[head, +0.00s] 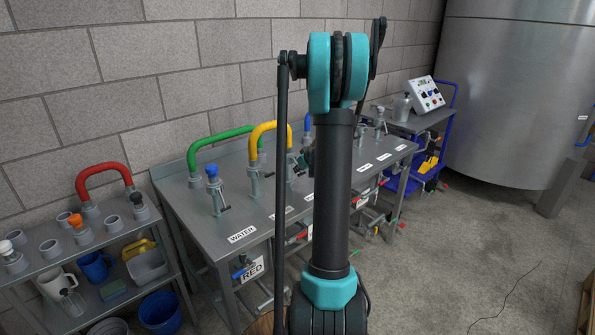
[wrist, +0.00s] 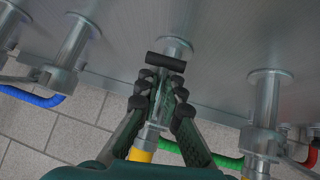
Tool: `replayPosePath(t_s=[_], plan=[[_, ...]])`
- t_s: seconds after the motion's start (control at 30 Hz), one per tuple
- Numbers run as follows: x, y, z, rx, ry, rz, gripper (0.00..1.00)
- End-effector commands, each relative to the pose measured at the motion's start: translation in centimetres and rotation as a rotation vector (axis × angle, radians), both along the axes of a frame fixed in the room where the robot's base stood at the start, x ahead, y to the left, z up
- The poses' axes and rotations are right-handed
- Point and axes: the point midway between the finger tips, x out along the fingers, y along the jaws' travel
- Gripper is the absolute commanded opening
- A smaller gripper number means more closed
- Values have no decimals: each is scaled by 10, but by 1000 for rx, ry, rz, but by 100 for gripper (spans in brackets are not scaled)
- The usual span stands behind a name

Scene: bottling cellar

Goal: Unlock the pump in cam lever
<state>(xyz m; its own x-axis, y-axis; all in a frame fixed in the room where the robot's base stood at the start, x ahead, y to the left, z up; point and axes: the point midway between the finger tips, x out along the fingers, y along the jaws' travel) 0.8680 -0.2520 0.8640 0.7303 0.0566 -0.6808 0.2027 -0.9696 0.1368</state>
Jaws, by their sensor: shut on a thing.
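My gripper (wrist: 160,90) fills the middle of the wrist view, its dark fingers closed on the metal cam lever (wrist: 160,103) at the fitting of the yellow hose. A black crossbar end (wrist: 165,62) shows just beyond the fingertips, and a round metal port (wrist: 176,44) stands behind it. The yellow hose (wrist: 141,154) shows below, between the fingers. In the head view the yellow hose (head: 268,126) arches over the steel bench (head: 245,213), and my gripper (head: 306,160) is mostly hidden behind my arm. I cannot read this port's label.
In the wrist view, other fittings stand to the left (wrist: 72,45) and right (wrist: 268,100). In the head view, a green hose (head: 215,135) runs beside the yellow one. A shelf (head: 80,255) with cups and fittings stands left. The floor (head: 450,265) at right is mostly clear.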

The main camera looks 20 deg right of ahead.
Motion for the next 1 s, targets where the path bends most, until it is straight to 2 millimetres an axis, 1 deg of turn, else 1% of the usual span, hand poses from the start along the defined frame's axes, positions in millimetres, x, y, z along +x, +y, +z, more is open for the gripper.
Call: replayPosePath(t_s=[0.4, 0.6, 0.8, 1.0], plan=[[-7, -2, 18, -136, 371, 2, 0], [-8, -3, 26, -192, 523, 1, 0], [-9, -4, 31, -233, 637, 0, 0], [-9, -4, 34, -259, 706, 0, 0]])
